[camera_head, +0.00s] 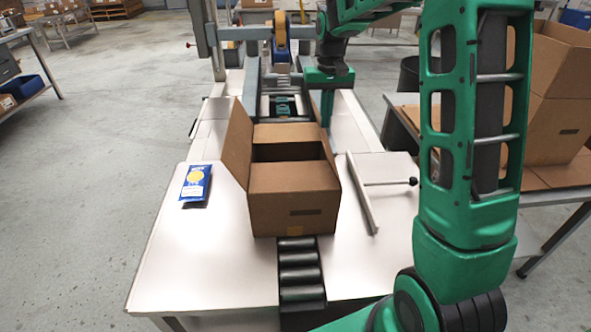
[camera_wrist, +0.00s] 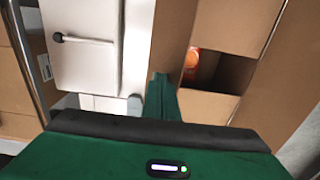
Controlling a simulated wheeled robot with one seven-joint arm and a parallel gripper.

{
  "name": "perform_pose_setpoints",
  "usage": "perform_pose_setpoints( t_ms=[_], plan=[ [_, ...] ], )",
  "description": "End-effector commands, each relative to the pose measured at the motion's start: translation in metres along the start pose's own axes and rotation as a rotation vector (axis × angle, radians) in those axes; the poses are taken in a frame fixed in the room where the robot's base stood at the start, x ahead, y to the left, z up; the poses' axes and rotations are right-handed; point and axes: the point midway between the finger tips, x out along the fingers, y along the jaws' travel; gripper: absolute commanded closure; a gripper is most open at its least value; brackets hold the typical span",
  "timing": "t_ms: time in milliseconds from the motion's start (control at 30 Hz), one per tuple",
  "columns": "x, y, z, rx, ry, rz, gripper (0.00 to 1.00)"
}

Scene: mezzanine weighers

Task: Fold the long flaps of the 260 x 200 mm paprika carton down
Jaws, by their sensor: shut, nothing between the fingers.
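The paprika carton (camera_head: 300,205) stands upright on the bench at the end of the roller track. Its near and far short flaps lie folded inward, with a dark gap between them. The left long flap (camera_head: 238,145) stands up, leaning outward; it shows at the right in the wrist view (camera_wrist: 290,60). A brown strip (camera_wrist: 170,35) runs along the carton's right side; I cannot tell this flap's exact angle. Something orange (camera_wrist: 190,61) shows inside the gap. My gripper (camera_head: 326,120) is shut and empty, pointing down by the carton's far right corner; its fingertips show in the wrist view (camera_wrist: 160,78).
A blue packet (camera_head: 195,183) lies left of the carton. A metal bar with a black-knobbed rod (camera_head: 362,192) is at the right. Rollers (camera_head: 300,270) run in front, and a tape machine (camera_head: 281,38) stands behind. Another open carton (camera_head: 556,120) sits on the right table.

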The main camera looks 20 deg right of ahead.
Motion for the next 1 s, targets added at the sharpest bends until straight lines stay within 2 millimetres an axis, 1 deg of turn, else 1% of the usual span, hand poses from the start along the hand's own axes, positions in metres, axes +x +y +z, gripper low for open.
perform_pose_setpoints(
  t_ms=[100, 300, 400, 733, 867, 1000],
  plan=[
    [0.004, -0.012, 0.000, -0.002, -0.001, 0.000, 1.00],
    [0.010, -0.028, 0.000, -0.001, 0.001, 0.000, 1.00],
    [0.011, -0.031, 0.000, 0.000, 0.001, 0.000, 1.00],
    [0.012, -0.032, 0.000, -0.001, 0.000, 0.000, 1.00],
    [0.018, -0.038, 0.000, -0.002, -0.001, 0.000, 1.00],
    [0.026, -0.047, 0.000, -0.002, -0.001, 0.000, 1.00]
  ],
)
